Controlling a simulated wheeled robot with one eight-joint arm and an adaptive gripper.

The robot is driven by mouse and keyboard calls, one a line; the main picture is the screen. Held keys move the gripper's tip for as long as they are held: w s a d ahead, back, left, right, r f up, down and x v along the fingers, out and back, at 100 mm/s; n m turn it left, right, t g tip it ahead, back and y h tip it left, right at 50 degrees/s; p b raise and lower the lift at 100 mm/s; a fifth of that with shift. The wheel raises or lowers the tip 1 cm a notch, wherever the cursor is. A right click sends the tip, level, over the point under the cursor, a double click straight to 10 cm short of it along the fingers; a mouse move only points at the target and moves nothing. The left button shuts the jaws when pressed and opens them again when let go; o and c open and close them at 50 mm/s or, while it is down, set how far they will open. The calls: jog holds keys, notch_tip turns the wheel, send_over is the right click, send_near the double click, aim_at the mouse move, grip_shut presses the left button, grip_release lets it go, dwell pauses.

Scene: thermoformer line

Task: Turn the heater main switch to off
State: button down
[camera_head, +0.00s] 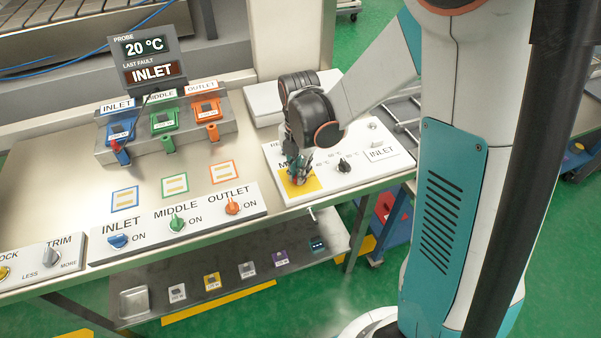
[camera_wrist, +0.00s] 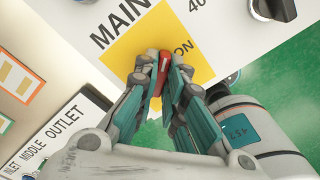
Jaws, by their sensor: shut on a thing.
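The heater main switch is a red handle (camera_wrist: 158,76) on a yellow square (camera_wrist: 135,45) marked MAIN, with the word ON beside it. My gripper (camera_wrist: 160,68) is shut on the red handle, with a finger on each side. In the head view my gripper (camera_head: 297,172) reaches down onto the yellow square (camera_head: 310,187) on the white panel (camera_head: 350,178) at the right of the bench. There my gripper hides the red handle. The handle's exact angle against its marks is hard to tell.
Left is a panel with blue (camera_head: 118,241), green (camera_head: 177,223) and orange (camera_head: 232,207) knobs. A display (camera_head: 148,58) reads 20 °C and INLET. The bench's front edge is close.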

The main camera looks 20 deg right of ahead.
jog(key=shift+n, duration=0.3)
jog(key=shift+n+b, duration=0.3)
jog(key=shift+n, duration=1.1)
